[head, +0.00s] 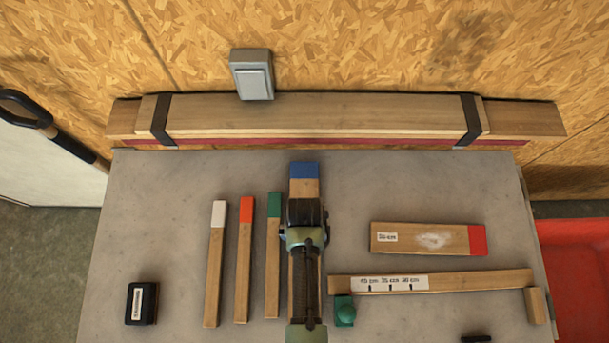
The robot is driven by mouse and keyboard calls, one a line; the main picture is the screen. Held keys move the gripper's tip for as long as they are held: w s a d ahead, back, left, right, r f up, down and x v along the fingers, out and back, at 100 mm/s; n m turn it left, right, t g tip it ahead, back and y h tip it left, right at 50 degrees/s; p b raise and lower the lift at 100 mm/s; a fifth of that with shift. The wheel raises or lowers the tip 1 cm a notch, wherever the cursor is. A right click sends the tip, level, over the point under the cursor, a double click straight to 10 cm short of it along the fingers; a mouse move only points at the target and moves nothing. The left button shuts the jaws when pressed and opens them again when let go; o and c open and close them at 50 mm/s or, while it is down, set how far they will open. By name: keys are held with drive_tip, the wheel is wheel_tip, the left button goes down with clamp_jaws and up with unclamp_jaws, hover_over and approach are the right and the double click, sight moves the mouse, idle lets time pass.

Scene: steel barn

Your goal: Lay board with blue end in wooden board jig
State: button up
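The board with the blue end (304,171) points away from me at the middle of the grey table, its blue end at the back. My gripper (306,212) is directly over this board and hides its middle; wood shows on both sides of my arm. The fingertips are hidden, so I cannot tell whether they are open or shut, or whether the board is lifted. The wooden board jig (470,281) lies at the right front.
Boards with white (214,270), orange (243,270) and green (272,270) ends lie left of my gripper. A red-ended board (430,239) lies behind the jig. A black box (141,303) is at front left. Stacked planks (320,115) line the back edge.

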drive_tip(key=shift+c, duration=0.3)
drive_tip(key=c, duration=1.5)
drive_tip(key=shift+r, duration=0.15)
